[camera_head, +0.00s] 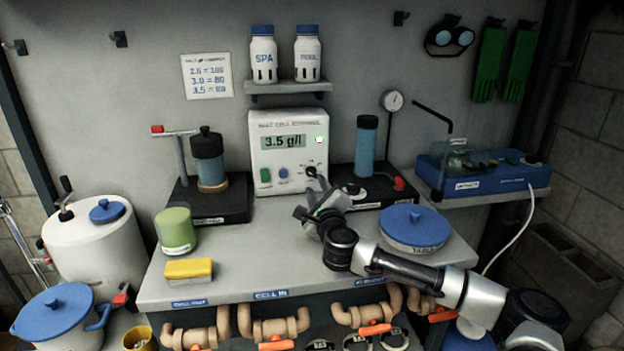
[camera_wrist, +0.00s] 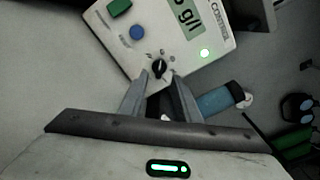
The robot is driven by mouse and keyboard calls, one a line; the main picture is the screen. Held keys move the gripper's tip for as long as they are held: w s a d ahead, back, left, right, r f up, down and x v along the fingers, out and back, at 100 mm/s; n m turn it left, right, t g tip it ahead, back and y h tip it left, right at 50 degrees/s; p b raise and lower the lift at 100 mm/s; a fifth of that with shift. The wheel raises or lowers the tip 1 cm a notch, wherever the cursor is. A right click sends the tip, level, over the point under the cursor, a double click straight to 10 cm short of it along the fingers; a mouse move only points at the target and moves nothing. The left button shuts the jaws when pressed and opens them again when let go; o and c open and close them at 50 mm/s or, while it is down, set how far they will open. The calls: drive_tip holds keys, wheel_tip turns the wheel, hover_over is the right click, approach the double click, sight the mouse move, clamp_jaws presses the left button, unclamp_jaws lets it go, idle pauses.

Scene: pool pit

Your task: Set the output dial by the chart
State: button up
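The white salt cell control box (camera_head: 289,130) stands at the back of the bench, its display (camera_head: 283,142) reading 3.5 g/l. The paper chart (camera_head: 207,76) on the wall reads 2.5 = 100, 3.0 = 80, 3.5 = 60. The black output dial (camera_wrist: 159,68) is low on the box's front, with small marks around it too blurred to read. In the head view my gripper partly covers that area. My gripper (camera_wrist: 160,78) is open, its fingertips just short of the dial and to either side; I cannot tell whether they touch it. It also shows in the head view (camera_head: 316,200).
A green button (camera_wrist: 119,7) and blue button (camera_wrist: 137,32) sit beside the dial. A blue cylinder (camera_head: 366,146) on a black base stands right of the box; another black-based unit (camera_head: 208,165) stands left. A blue-lidded tub (camera_head: 413,228) lies near my arm. The bench's front middle is clear.

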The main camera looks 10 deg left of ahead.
sight(313, 173)
drive_tip(key=x, duration=0.7)
drive_tip(key=shift+w+a+b, duration=0.1)
drive_tip(key=shift+w+b, duration=0.15)
drive_tip(key=shift+b, duration=0.05)
drive_tip(key=c, duration=0.7)
drive_tip(key=shift+f+m+b, duration=0.15)
drive_tip(key=shift+m+b, duration=1.15)
drive_tip(key=shift+m, duration=0.1)
drive_tip(key=m+b, duration=0.2)
drive_tip(key=m, duration=0.1)
drive_tip(key=shift+d+m+b, duration=0.2)
drive_tip(key=shift+m+b, duration=0.7)
drive_tip(key=shift+m, duration=1.1)
drive_tip(key=shift+r, duration=0.2)
